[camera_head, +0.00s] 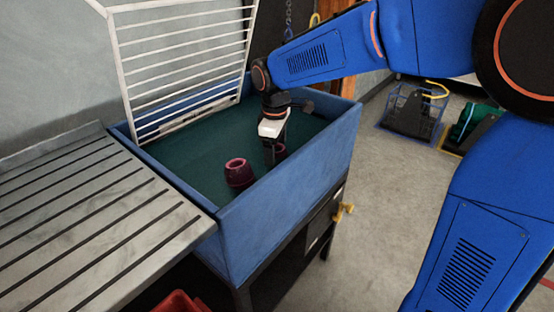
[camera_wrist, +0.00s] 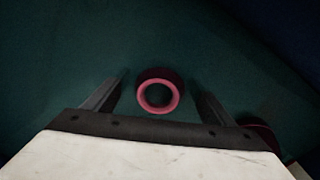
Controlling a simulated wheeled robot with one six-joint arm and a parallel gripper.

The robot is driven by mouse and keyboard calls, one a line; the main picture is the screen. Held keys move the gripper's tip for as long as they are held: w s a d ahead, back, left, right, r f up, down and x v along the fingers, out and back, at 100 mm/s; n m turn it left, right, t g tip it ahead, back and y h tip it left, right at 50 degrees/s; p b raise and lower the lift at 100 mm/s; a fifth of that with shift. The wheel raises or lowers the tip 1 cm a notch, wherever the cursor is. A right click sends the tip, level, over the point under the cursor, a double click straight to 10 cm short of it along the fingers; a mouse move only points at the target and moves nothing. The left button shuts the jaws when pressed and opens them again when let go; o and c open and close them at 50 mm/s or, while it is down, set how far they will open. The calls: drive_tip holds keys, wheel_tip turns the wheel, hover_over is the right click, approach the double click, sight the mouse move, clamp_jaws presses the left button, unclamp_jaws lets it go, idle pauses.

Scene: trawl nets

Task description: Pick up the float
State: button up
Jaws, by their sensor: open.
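A dark red, ring-topped float (camera_wrist: 158,96) lies between my gripper's fingers in the wrist view, a little beyond them, with its pink rim and dark hollow facing the camera. In the head view this float (camera_head: 281,149) is mostly hidden behind my gripper (camera_head: 270,155). My gripper is open, pointing down inside the blue tub, with one finger on each side of the float in the wrist view (camera_wrist: 160,88). I cannot tell whether the fingers reach down beside it.
A second dark red, hollow-topped piece (camera_head: 239,172) sits on the tub's green floor; a similar edge (camera_wrist: 258,133) shows at lower right. The blue tub's walls (camera_head: 290,185) surround my gripper. A white rack (camera_head: 185,45) stands at the back; a slatted grey table (camera_head: 85,215) adjoins left.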

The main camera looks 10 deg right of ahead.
drive_tip(key=shift+f, duration=0.45)
drive_tip(key=c, duration=1.2)
drive_tip(key=shift+r, duration=0.1)
drive_tip(key=shift+c, duration=0.2)
